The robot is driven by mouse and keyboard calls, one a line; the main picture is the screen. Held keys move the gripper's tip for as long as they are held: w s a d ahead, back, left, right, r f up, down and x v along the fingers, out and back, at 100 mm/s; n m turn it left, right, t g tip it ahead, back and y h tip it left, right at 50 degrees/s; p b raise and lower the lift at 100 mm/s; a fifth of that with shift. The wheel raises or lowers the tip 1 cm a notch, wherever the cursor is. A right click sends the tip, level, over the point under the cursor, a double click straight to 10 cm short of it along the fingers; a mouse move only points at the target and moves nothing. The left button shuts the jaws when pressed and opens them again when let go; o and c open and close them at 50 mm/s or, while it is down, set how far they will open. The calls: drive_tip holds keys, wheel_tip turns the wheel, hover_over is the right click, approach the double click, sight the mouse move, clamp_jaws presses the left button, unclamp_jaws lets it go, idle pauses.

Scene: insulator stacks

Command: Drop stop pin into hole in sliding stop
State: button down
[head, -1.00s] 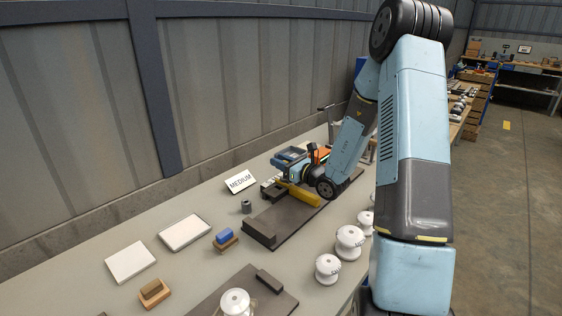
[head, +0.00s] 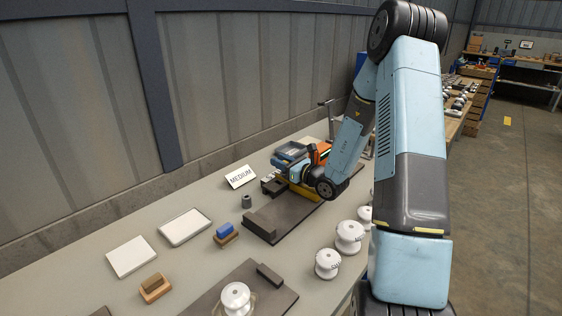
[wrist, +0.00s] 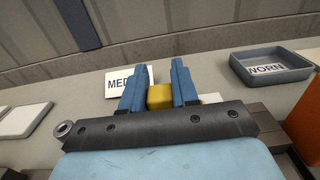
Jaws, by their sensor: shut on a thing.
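My gripper (head: 288,178) is low over the far end of a dark base plate (head: 290,217) on the bench. In the wrist view its two blue fingers (wrist: 157,80) stand either side of a yellow block (wrist: 160,97) and are shut on it. In the head view a yellow bar (head: 303,193) shows beneath the gripper, partly covered by it. A dark block (head: 270,187) with pale parts sits just left of the gripper. I cannot make out the stop pin or the hole in the sliding stop for certain.
A small grey ring (head: 246,201) stands left of the plate, near the MEDIUM card (head: 240,177). White insulators (head: 349,237) stand along the right. A wall runs behind the bench.

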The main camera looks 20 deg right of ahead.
drive_tip(key=shift+f, duration=0.3)
drive_tip(key=c, duration=0.8)
unclamp_jaws()
drive_tip(key=shift+v, duration=3.75)
drive_tip(key=shift+f, duration=0.1)
